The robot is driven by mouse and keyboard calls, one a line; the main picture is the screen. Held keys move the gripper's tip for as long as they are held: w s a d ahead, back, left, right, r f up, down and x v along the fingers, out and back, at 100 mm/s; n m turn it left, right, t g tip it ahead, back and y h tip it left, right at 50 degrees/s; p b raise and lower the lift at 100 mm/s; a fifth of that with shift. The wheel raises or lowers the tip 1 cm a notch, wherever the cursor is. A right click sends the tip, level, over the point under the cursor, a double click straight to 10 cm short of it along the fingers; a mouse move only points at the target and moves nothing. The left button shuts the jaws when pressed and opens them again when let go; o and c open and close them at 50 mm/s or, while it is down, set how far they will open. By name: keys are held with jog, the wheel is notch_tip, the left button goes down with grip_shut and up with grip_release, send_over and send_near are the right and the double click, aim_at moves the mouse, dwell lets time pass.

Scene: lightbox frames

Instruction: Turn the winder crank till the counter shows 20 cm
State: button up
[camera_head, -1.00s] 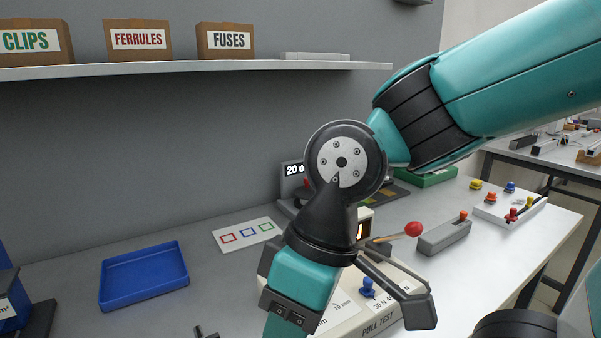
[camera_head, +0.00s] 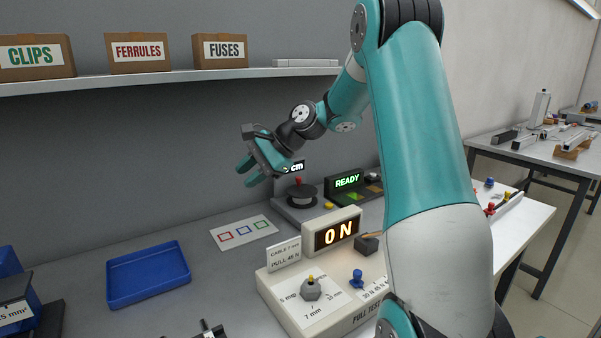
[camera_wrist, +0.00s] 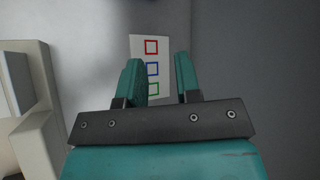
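The winder (camera_head: 302,201) is a grey base with a dark round disc and a red crank knob (camera_head: 298,181) standing on it. Its counter (camera_head: 296,168) stands behind the disc. I read only "cm" there now, since my gripper covers the number. My gripper (camera_head: 248,172) hangs in the air to the left of the winder, apart from the crank in the head view. In the wrist view my gripper (camera_wrist: 161,75) has its two teal fingers apart with nothing between them, and neither winder nor crank shows clearly there.
A green READY display (camera_head: 347,181) stands right of the winder. The pull tester (camera_head: 345,318) with its "0 N" display (camera_head: 337,235) is in front. A card with coloured squares (camera_head: 228,241) and a blue tray (camera_head: 146,276) lie left. A shelf (camera_head: 170,78) with boxes is above.

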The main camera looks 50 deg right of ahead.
jog(key=s+d+f+m+t+h+p, duration=0.15)
jog(key=d+m+t, duration=0.25)
jog(key=d+m, duration=0.95)
jog(key=m+t+h, duration=0.1)
jog(key=m+t, duration=0.1)
send_near(299, 177)
jog(key=p+x, duration=0.1)
jog(key=x, duration=0.7)
jog(key=shift+w+a+f+p, duration=0.15)
jog(key=shift+w+f+p, duration=0.1)
jog(key=shift+p, duration=0.15)
jog(key=shift+r+m+h, duration=0.1)
jog(key=shift+m+h, duration=0.15)
grip_shut()
